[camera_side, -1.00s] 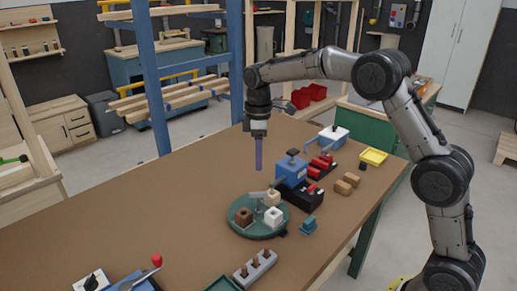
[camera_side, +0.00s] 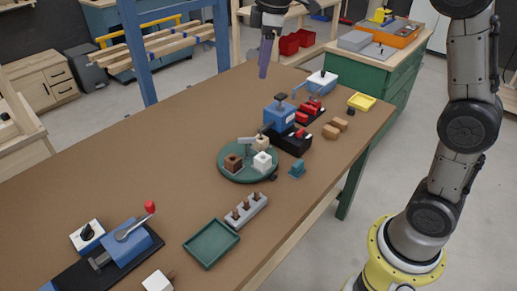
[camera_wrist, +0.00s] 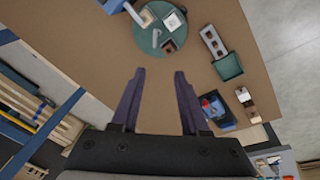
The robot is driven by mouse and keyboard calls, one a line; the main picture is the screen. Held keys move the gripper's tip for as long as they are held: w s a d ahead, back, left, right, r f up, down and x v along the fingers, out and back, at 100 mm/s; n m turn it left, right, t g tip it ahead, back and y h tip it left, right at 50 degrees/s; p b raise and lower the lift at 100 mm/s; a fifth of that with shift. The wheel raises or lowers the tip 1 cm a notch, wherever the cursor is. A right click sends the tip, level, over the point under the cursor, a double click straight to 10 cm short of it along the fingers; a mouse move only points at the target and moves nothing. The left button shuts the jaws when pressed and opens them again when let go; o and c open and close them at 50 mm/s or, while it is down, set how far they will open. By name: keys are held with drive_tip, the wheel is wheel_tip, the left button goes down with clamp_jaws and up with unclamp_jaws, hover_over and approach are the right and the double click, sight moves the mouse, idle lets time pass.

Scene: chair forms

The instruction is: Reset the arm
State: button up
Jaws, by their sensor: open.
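My gripper (camera_side: 265,57) hangs in the air high above the far part of the brown table (camera_side: 150,135), with its purple fingers pointing down. In the wrist view my gripper (camera_wrist: 159,76) shows two purple fingers spread apart, with only bare table between them. It holds nothing and touches nothing. The upper part of my arm is cut off by the top edge of the side view.
A round green tray (camera_side: 231,174) with small blocks stands mid-table. Near it are a blue device (camera_side: 279,117), a grey peg holder (camera_side: 246,209), a green tray (camera_side: 211,243) and a lever fixture (camera_side: 130,240). A blue post (camera_side: 136,50) rises behind the table.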

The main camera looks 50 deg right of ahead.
drive_tip(key=s+r+m+t, duration=0.2)
drive_tip(key=s+r, duration=0.2)
drive_tip(key=s, duration=0.7)
drive_tip(key=s+f+m, duration=0.3)
drive_tip(key=s+f, duration=0.2)
drive_tip(key=s, duration=0.3)
drive_tip(key=s+a+f+m+t, duration=0.1)
drive_tip(key=s+f+m, duration=0.3)
drive_tip(key=s+f, duration=0.2)
drive_tip(key=shift+s+f, duration=0.2)
drive_tip(key=shift+s, duration=0.75)
